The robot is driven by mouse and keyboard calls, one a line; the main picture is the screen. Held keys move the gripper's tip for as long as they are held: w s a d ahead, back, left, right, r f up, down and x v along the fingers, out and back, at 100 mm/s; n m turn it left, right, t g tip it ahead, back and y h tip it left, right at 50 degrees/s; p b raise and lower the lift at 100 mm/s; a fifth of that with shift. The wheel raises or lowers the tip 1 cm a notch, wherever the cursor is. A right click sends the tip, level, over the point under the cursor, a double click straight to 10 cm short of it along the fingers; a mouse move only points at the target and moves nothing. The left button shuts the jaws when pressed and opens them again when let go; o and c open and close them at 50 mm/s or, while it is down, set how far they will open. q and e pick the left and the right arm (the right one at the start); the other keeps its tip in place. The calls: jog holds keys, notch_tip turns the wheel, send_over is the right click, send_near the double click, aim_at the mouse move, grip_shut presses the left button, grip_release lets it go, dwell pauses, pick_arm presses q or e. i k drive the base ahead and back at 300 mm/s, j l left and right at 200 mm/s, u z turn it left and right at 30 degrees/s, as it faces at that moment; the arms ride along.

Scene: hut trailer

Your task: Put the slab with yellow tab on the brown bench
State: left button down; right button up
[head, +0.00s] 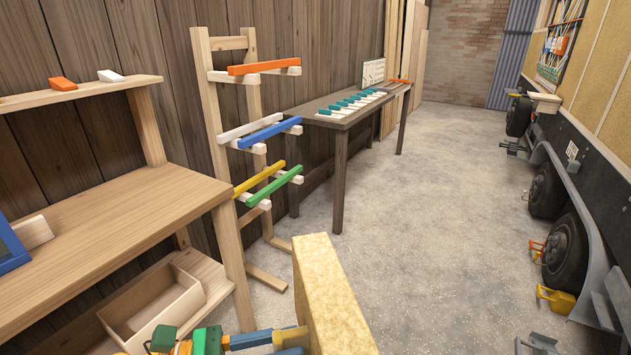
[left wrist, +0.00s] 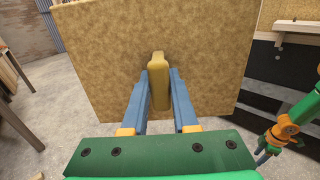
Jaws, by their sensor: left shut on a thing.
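The slab (head: 330,295) is a tan, fibrous board standing on edge at the bottom middle of the head view. Its broad face (left wrist: 110,60) fills much of the left wrist view, with the yellow tab (left wrist: 158,85) sticking out. My left gripper (head: 292,338) is shut on the tab, with its blue fingers (left wrist: 158,95) on either side. The dark brown bench (head: 340,113) stands along the wall beyond the rack, apart from the slab. My right arm shows at the right of the left wrist view, its gripper (left wrist: 264,152) small and its jaws unclear.
A wooden rack (head: 240,200) with coloured bars stands between me and the brown bench. Teal and white pieces (head: 350,104) and a white panel (head: 373,73) occupy the bench. A pale workbench (head: 120,215) is at left, a wheeled trailer (head: 590,150) at right. The floor between is clear.

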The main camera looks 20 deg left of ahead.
aim_at(147, 210)
jog(key=i+u, duration=0.3)
jog(key=u, duration=0.15)
jog(key=i+l+u, duration=0.1)
jog(key=i+u, duration=0.15)
jog(key=u, duration=0.15)
jog(key=i+l+u, duration=0.2)
jog(key=u, duration=0.25)
jog(key=i+l+u, duration=0.25)
jog(key=u, duration=0.2)
jog(key=i+l+u, duration=0.15)
jog(key=l+u, duration=0.3)
jog(key=i+l+u, duration=0.1)
jog(key=l+u, duration=0.3)
